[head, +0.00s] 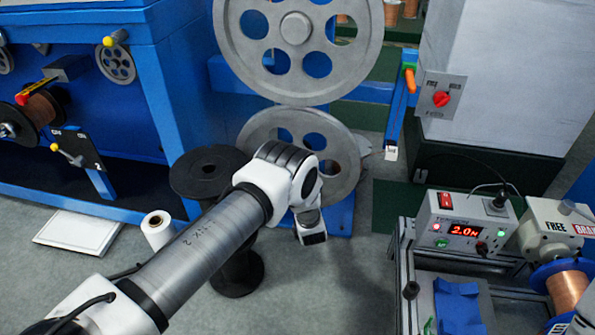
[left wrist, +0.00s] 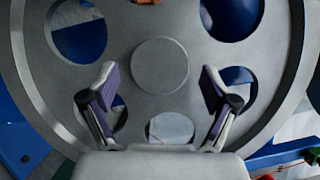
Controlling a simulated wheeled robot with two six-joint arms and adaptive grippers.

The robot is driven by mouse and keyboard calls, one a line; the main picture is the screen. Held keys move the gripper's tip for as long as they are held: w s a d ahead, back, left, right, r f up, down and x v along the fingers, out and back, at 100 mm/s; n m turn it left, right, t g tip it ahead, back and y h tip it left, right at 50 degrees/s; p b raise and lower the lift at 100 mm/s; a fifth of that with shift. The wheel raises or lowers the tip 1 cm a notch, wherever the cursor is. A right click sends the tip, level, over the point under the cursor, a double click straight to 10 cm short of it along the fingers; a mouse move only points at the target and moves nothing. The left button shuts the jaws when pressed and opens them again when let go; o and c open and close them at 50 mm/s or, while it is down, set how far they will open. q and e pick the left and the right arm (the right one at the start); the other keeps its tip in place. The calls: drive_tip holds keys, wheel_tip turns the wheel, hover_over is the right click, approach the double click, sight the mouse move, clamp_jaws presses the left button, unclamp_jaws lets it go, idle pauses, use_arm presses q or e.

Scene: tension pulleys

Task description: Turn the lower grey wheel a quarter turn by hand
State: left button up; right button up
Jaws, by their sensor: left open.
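The lower grey wheel (head: 345,155) stands upright below the upper grey wheel (head: 240,62) in the head view; my left wrist hides its lower left part. In the left wrist view a grey wheel (left wrist: 35,50) with a round hub and several round holes fills the frame. My left gripper (left wrist: 158,69) is open in front of it. Its two fingers are spread on either side of the hub, over the wheel's lower half. I cannot tell whether they touch it. In the head view the left fingers are hidden behind the wrist. My right gripper is not in view.
A black spool (head: 205,172) stands left of my left wrist, with a white roll (head: 158,228) beside it. A red-knob switch box (head: 441,97) is at the upper right. A power unit reading 2.0 (head: 465,231) stands at the lower right. Blue frame posts flank the wheels.

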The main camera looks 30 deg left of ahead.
use_arm(q)
drive_tip(key=r+v, duration=0.1)
drive_tip(key=v, duration=1)
drive_tip(key=shift+s+d+f, duration=0.25)
drive_tip(key=shift+f, duration=0.25)
